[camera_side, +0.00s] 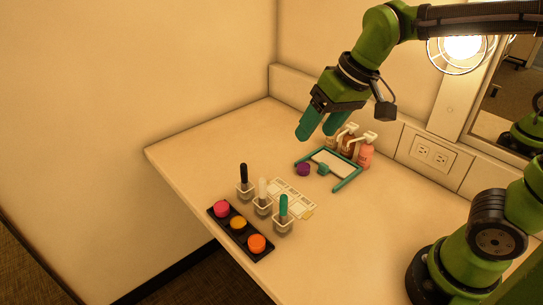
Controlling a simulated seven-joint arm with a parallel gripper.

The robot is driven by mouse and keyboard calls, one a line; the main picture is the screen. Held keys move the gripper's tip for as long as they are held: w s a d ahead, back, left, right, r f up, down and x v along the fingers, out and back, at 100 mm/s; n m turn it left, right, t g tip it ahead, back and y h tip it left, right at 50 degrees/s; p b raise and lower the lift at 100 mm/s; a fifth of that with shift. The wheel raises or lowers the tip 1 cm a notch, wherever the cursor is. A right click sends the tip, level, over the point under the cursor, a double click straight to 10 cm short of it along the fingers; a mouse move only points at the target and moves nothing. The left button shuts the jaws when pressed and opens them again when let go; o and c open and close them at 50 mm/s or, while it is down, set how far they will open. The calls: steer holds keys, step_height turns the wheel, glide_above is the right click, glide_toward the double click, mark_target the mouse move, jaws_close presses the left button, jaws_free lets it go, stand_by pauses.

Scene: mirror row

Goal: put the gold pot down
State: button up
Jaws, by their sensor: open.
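The gold pot (239,223) sits in the middle place of a black tray (247,235) at the front of the table. A pink pot (222,208) and an orange pot (257,243) sit on either side of it in the same tray. My gripper (313,136) has teal fingers and is open and empty. It hangs above the back part of the table, up and to the right of the gold pot and well apart from it.
Several brushes or bottles in clear holders (262,207) stand beside the black tray, near a pale palette (292,196). A teal-framed tray (347,184), a purple piece (303,169) and pump bottles (366,154) are below my gripper. The table's left is clear.

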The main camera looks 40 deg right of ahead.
steer(key=s+d+m+t, duration=0.2)
steer(key=s+d+t, duration=0.1)
steer(key=s, duration=0.5)
steer(key=shift+d+f, duration=0.45)
steer(key=shift+d, duration=0.45)
